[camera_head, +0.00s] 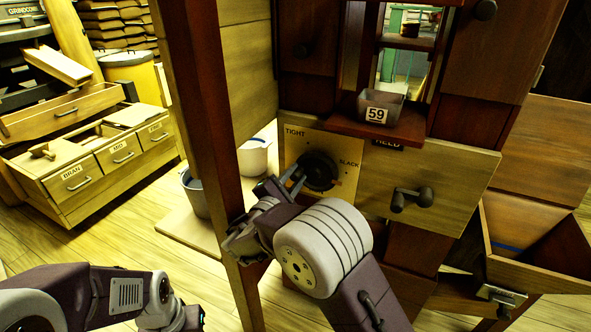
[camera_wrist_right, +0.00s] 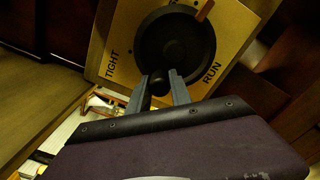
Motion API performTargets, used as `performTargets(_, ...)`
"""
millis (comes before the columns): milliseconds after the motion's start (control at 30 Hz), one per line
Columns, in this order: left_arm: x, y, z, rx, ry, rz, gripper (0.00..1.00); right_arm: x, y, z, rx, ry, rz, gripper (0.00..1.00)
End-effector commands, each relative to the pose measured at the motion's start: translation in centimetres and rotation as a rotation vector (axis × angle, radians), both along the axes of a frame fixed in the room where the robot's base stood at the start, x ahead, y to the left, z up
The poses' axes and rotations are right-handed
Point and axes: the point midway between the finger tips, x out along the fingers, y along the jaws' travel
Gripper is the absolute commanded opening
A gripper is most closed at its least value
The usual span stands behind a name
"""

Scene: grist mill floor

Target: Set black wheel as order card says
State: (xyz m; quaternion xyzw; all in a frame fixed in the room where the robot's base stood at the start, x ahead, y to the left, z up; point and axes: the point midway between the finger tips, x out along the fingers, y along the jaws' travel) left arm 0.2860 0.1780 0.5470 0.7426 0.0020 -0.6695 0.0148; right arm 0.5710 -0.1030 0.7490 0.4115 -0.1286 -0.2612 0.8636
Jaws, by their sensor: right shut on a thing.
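The black wheel (camera_head: 320,172) is mounted on a tan plate (camera_head: 347,187) on the machine's front, with TIGHT at upper left and SLACK at right. In the wrist view the wheel (camera_wrist_right: 172,42) shows between TIGHT and RUN. A brown pointer (camera_wrist_right: 205,11) at its rim is toward the upper right, at no readable word. My right gripper (camera_wrist_right: 164,86) is shut on the wheel's black knob (camera_wrist_right: 158,83); in the head view it (camera_head: 289,184) hides the plate's lower left. My left gripper (camera_head: 190,318) is at the bottom edge, mostly cut off. I see no readable order card.
A small bin marked 59 (camera_head: 382,107) stands on a ledge above the FEED label. A dark crank (camera_head: 411,198) is right of the plate. A wooden post (camera_head: 208,130) rises close left of my right gripper. An open wooden chute (camera_head: 530,240) juts out at right. Buckets (camera_head: 196,191) stand behind the post.

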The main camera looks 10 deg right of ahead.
Motion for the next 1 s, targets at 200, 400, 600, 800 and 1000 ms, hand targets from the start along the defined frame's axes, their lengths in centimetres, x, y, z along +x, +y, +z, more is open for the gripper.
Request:
performTargets(200,0.0,-0.01,0.74,0.0,0.0,0.0,0.0,-0.01,0.05,-0.41,-0.068,0.05,0.002,0.0)
performTargets(400,-0.01,0.0,0.92,0.0,0.0,0.0,0.0,-0.04,0.03,-0.63,-0.097,0.068,0.001,0.0)
performTargets(600,-0.01,0.0,0.92,0.0,0.0,0.0,0.0,-0.04,0.02,-0.71,-0.102,0.072,0.0,0.0)
performTargets(800,0.0,0.0,0.91,0.0,0.0,0.0,0.0,-0.05,0.01,-0.74,-0.102,0.072,0.0,0.0)
performTargets(1000,0.0,0.0,0.91,0.0,0.0,0.0,0.0,-0.03,0.0,-0.68,-0.101,0.072,0.0,0.47)
